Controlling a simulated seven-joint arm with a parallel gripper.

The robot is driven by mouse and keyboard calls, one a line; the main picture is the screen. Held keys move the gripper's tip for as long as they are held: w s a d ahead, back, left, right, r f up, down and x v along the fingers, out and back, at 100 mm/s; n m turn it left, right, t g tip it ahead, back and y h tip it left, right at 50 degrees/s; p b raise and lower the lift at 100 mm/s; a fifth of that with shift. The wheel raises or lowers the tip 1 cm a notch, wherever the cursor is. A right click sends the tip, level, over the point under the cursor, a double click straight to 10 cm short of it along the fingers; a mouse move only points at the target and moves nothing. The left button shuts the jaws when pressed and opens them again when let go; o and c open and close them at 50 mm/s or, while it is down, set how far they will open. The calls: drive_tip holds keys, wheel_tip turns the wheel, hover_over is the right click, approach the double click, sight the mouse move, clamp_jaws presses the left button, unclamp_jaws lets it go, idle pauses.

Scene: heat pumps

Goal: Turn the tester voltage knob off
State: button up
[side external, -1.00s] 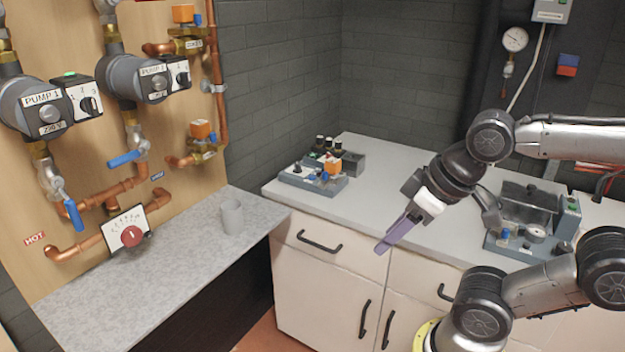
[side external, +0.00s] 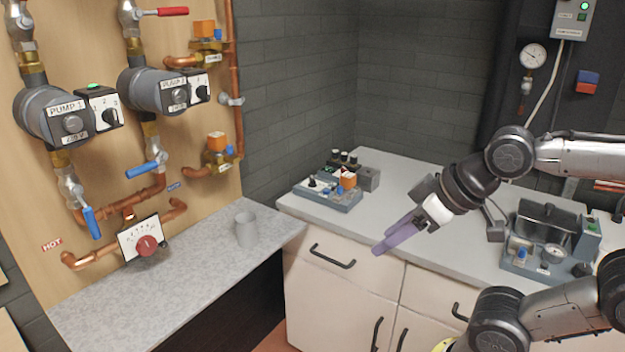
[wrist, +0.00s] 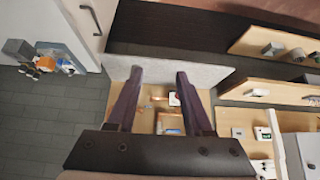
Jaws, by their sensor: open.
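My gripper (side external: 382,249) hangs in the air in front of the white counter, empty. Its two purple fingers are apart, as the wrist view (wrist: 159,73) also shows. A small blue-grey unit (side external: 328,197) with a dark knob (side external: 312,182), an orange block and several black-topped posts sits at the counter's back left, well away from the fingers. It shows at the upper left in the wrist view (wrist: 60,58). A white scale plate with a red knob (side external: 147,246) is at the wooden panel. Which knob is the tester's, and its setting, I cannot tell.
A second blue-grey unit (side external: 545,240) with a gauge stands on the counter (side external: 420,175) at right, near my arm. A grey cup (side external: 246,227) stands on the stone shelf (side external: 200,275). Pumps (side external: 65,118), pipes and valves cover the panel. Space around the fingers is clear.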

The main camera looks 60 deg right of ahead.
sight(312, 178)
drive_tip(key=w+d+r+m+t+h, duration=0.1)
drive_tip(key=w+d+r+t, duration=0.15)
drive_tip(key=w+r, duration=0.55)
drive_tip(key=w+d+r+m+t, duration=0.1)
drive_tip(key=w+r+t, duration=0.3)
drive_tip(key=w, duration=0.8)
drive_tip(key=w+d+m+t+h, duration=0.1)
drive_tip(key=w+d+m+h, duration=0.15)
drive_tip(key=w+d, duration=0.4)
drive_tip(key=w+d+f+m+g+h, duration=0.2)
drive_tip(key=w+d+f+m+h, duration=0.3)
drive_tip(key=w+d+f, duration=0.65)
drive_tip(key=s+d+f+g+h, duration=0.1)
drive_tip(key=s+d+f+g, duration=0.1)
drive_tip(key=d+f, duration=0.4)
drive_tip(key=s+d+f+g, duration=0.15)
drive_tip(key=d+f, duration=0.25)
drive_tip(key=f, duration=0.5)
drive_tip(key=x, duration=1.3)
drive_tip(key=shift+w+a+r, duration=0.15)
drive_tip(key=shift+w+r, duration=0.1)
clamp_jaws()
